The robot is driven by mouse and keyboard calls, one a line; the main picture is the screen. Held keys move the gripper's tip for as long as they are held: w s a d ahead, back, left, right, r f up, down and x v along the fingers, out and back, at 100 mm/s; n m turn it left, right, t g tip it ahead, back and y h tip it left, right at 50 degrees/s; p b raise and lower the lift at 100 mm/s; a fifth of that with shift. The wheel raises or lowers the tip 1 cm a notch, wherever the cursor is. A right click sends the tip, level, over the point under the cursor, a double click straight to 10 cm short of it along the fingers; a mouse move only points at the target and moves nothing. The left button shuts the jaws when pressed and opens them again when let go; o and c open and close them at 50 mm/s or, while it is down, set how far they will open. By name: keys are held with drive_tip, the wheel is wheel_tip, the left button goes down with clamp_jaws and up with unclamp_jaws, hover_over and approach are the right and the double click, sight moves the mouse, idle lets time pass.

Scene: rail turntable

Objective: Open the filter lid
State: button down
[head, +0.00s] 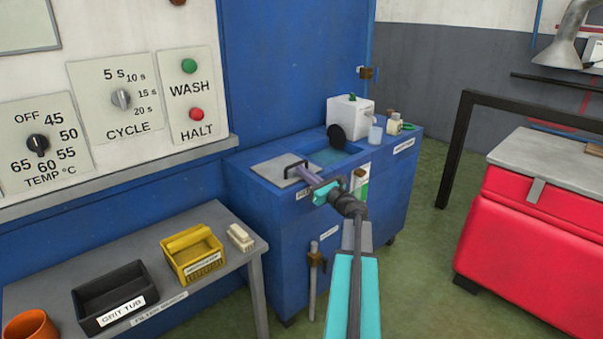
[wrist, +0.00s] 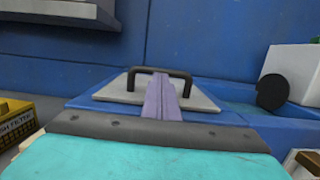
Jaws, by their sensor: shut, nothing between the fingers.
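The filter lid (head: 270,171) is a flat grey plate on top of the blue cabinet (head: 335,235), at its left end. It lies closed, with a dark bar handle (head: 293,166) standing up from it. In the wrist view the lid (wrist: 204,98) and its handle (wrist: 185,74) are straight ahead. My gripper (head: 297,170) has purple fingers, shut and empty, close to the handle. In the wrist view the fingertips (wrist: 159,78) overlap the middle of the handle; I cannot tell whether they touch it. The fingers hide part of the lid and handle.
An open basin (head: 335,158) with a dark round disc (head: 336,133) lies right of the lid. A white box (head: 350,113) and small containers stand behind it. A bench (head: 215,285) at left holds a black grit tub (head: 112,288) and a yellow basket (head: 192,252).

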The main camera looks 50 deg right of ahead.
drive_tip(key=shift+w+r+g+p, duration=0.1)
drive_tip(key=shift+r+g+p, duration=0.2)
drive_tip(key=shift+r+p, duration=0.6)
